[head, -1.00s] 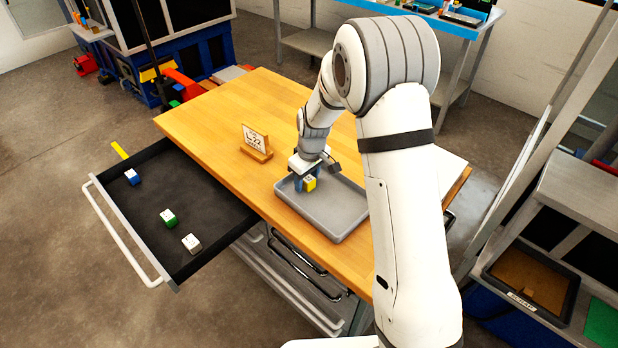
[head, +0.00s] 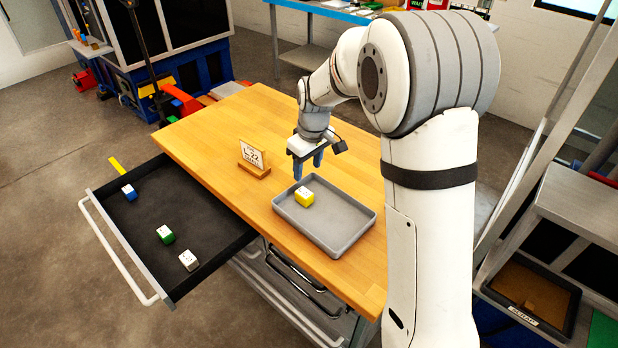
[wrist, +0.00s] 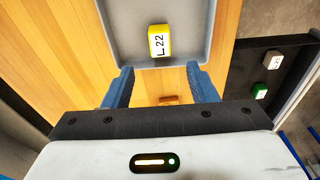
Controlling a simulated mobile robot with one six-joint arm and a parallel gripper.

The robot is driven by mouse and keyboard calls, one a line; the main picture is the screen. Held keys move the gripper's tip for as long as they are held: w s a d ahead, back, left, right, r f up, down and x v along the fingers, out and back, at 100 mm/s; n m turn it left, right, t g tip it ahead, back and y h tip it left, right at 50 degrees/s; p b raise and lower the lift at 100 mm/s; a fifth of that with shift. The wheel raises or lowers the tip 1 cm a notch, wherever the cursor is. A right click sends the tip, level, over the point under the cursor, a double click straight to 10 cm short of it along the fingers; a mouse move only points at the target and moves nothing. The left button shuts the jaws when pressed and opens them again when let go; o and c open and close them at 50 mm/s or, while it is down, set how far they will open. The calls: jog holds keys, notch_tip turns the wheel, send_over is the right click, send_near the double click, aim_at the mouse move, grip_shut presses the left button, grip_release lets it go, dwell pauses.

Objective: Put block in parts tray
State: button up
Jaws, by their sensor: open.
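The yellow block (head: 304,197) with a white label rests in the grey parts tray (head: 345,246), near its far left corner. In the wrist view the block (wrist: 160,41) shows the label "L 22" and lies inside the tray (wrist: 200,12). My gripper (head: 307,173) is open and empty above the tray's far left end, apart from the block. In the wrist view the two blue fingers (wrist: 160,88) stand wide apart with nothing between them.
A sign (head: 254,158) on a wooden stand is left of the tray. The open drawer (head: 205,215) holds a blue block (head: 129,192), a green block (head: 165,234) and a white block (head: 188,260). The wooden worktop (head: 215,150) is clear around the sign.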

jog(key=s+d+r+m+t, duration=0.1)
jog(key=s+d+r+m, duration=0.1)
jog(key=s+d+r, duration=0.3)
jog(key=s+d+r+m, duration=0.2)
jog(key=s+r, duration=0.1)
jog(key=s, duration=0.5)
jog(key=s+d+m, duration=0.2)
jog(key=s, duration=0.5)
jog(key=s+d+m+h, duration=0.1)
jog(key=s+d+m, duration=0.1)
jog(key=s, duration=0.5)
jog(key=shift+d+r+m+t, duration=0.3)
jog(key=shift+d+t, duration=0.1)
jog(key=shift+d, duration=0.1)
jog(key=shift+c, duration=0.3)
